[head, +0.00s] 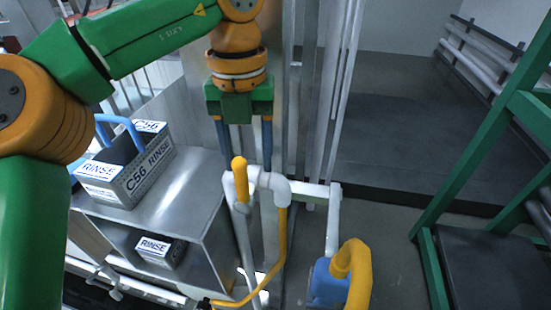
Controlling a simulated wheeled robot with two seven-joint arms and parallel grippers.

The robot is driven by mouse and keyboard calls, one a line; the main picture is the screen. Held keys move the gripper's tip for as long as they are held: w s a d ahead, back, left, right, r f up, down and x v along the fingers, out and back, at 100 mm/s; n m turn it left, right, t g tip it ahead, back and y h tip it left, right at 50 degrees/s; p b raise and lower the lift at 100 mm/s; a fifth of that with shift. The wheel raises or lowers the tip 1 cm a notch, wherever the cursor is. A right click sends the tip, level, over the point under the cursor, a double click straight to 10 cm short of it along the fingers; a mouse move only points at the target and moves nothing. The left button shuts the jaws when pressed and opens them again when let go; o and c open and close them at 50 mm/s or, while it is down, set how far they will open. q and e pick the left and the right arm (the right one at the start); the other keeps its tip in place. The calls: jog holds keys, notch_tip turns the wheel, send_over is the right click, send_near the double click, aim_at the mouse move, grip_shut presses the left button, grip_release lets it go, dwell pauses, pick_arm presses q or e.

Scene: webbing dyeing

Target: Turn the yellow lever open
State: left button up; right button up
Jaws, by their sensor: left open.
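The yellow lever (240,181) stands up, slightly tilted, beside a white pipe elbow in the middle of the head view. My left gripper (245,153) comes down from above, with its two dark blue fingers apart. Its fingers show on the left and right of the lever's top in the picture, and nothing shows held between them. I cannot tell how far the fingertips are from the lever in depth, as the lever and pipe cover part of them. My right gripper is out of the picture.
White pipes (311,190) and a thin yellow line (273,267) surround the lever. A blue part (327,283) with a thick yellow bend (355,268) sits lower right. A metal shelf (205,185) at left holds RINSE boxes (132,178). A green frame (475,150) stands right.

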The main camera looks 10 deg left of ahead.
aim_at(237, 185)
pick_arm(q)
jog(key=f, duration=0.1)
jog(key=s+a+f, duration=0.1)
jog(key=f, duration=0.1)
jog(key=s+f, duration=0.1)
jog(key=shift+s+a+f, duration=0.1)
jog(key=shift+a+f, duration=0.1)
jog(key=shift+a, duration=0.05)
jog(key=shift+w+d+f, duration=0.1)
jog(key=shift+w+f, duration=0.1)
jog(key=shift+f, duration=0.25)
jog(key=shift+w+f, duration=0.15)
jog(key=shift+f, duration=0.3)
jog(key=shift+w+d, duration=0.15)
jog(key=shift+s, duration=0.2)
grip_shut()
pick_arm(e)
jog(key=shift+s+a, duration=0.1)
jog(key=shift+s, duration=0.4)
